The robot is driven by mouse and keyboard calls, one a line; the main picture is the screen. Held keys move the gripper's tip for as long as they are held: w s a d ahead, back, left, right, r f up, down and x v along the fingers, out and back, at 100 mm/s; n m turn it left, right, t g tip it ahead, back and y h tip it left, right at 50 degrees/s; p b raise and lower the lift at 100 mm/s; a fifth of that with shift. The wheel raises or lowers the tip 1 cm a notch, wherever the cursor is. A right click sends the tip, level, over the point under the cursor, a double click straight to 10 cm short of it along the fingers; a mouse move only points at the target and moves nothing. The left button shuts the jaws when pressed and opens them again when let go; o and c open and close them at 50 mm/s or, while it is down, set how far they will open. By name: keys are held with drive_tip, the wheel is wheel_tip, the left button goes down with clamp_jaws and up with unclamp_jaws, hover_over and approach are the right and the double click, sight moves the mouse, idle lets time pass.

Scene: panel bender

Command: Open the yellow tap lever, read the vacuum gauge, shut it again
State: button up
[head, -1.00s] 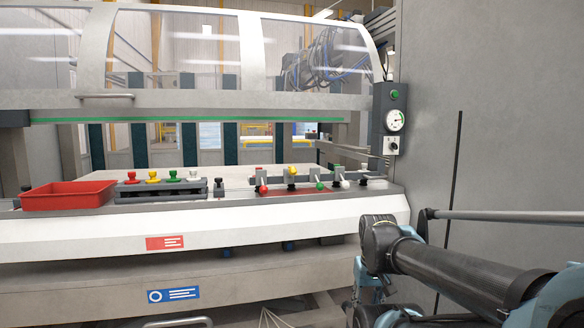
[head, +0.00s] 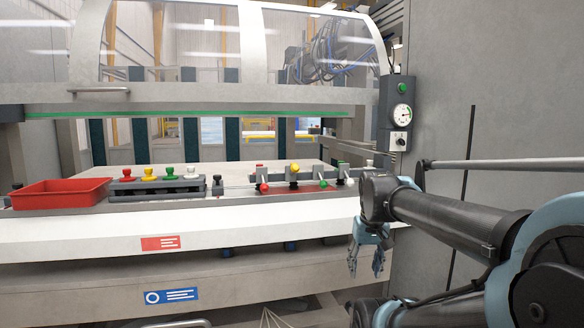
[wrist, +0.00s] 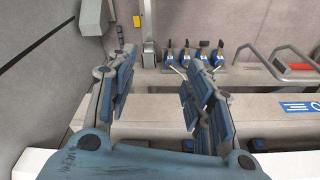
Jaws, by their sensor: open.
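The yellow tap lever knob (head: 294,168) is in the row of taps on the right half of the machine's bench, between a red knob (head: 263,187) and a green knob (head: 323,184). It shows higher than those two. The round vacuum gauge (head: 401,113) is on the grey post at the right; its reading is too small to tell. My gripper (head: 365,272) hangs fingers down in front of the bench, to the right of and below the taps, apart from them. In the wrist view my gripper (wrist: 158,55) is open, with nothing between its fingers.
A red tray (head: 62,194) stands at the bench's left end. A block with red, yellow, green and white knobs (head: 157,186) is beside it. A clear hood (head: 200,45) arches above. A grey wall panel (head: 520,90) closes the right side. The wrist view shows several blue fittings (wrist: 203,58) behind my fingers.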

drive_tip(key=w+a+r, duration=0.2)
drive_tip(key=w+r, duration=0.3)
drive_tip(key=r, duration=0.3)
drive_tip(key=w+a+r+g, duration=0.1)
drive_tip(key=w+a+r, duration=0.2)
drive_tip(key=w+r, duration=0.35)
drive_tip(key=w+a+r, duration=0.2)
drive_tip(key=w+r, duration=0.2)
drive_tip(key=r, duration=0.6)
drive_tip(key=g, duration=0.1)
approach(293, 171)
drive_tip(key=shift+y, duration=0.3)
drive_tip(key=f, duration=0.2)
drive_tip(key=w+f, duration=0.1)
drive_tip(key=f, duration=0.4)
drive_tip(key=shift+w+d+f, duration=0.2)
drive_tip(key=shift+d+f, duration=0.05)
drive_tip(key=shift+f, duration=0.05)
clamp_jaws()
